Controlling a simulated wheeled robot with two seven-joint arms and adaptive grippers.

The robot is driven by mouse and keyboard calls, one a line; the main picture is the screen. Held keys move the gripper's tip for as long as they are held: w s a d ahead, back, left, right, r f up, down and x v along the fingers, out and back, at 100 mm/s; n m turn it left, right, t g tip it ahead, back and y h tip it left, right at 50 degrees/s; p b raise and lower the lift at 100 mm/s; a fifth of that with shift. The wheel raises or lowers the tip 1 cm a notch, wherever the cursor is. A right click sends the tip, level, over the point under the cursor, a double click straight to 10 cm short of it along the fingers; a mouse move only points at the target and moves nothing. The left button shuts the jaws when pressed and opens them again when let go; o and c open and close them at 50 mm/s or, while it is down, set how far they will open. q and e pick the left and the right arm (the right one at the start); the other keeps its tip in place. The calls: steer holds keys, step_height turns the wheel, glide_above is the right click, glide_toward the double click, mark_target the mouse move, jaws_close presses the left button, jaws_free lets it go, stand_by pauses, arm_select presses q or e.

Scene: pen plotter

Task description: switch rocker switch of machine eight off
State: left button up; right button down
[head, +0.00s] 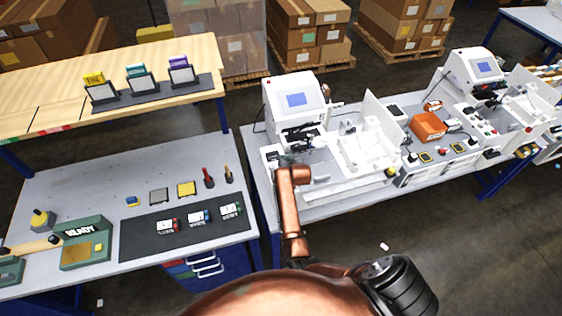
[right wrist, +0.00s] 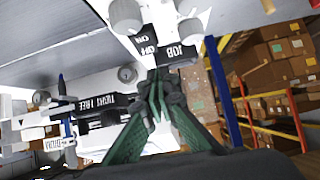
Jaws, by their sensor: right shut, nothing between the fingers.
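Two white machines with blue screens stand on the right bench; the left one (head: 297,95) is beside my right arm. My right gripper (head: 287,160) is at the front left of that machine, small and dark in the head view. In the right wrist view its green fingers (right wrist: 157,78) are shut and empty, their tips at a black label reading JOB (right wrist: 181,54). My left gripper is not in view.
In the right wrist view, grey knobs (right wrist: 126,16) are above the fingers and a TURNS FREE label (right wrist: 98,103) is at the left. A grey workbench (head: 60,190) is at the left.

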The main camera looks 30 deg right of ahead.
steer(key=shift+s+d+f+b, duration=0.1)
steer(key=shift+d+f+b, duration=0.15)
steer(key=shift+f+b, duration=0.4)
steer(key=shift+s+d+f+b, duration=0.1)
steer(key=shift+d+f+b, duration=0.1)
steer(key=shift+f+b, duration=0.35)
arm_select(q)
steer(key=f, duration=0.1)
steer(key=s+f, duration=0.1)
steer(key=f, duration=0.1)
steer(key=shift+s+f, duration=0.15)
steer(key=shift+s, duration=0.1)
arm_select(e)
steer(key=shift+w+f, duration=0.1)
steer(key=shift+f, duration=0.05)
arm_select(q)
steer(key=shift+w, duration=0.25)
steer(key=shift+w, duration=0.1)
arm_select(e)
steer(key=shift+w+f, duration=0.1)
steer(key=shift+f, duration=0.1)
steer(key=shift+w, duration=0.1)
steer(key=shift+w+d+r, duration=0.2)
steer(key=shift+w+r, duration=0.05)
steer(key=shift+w, duration=0.4)
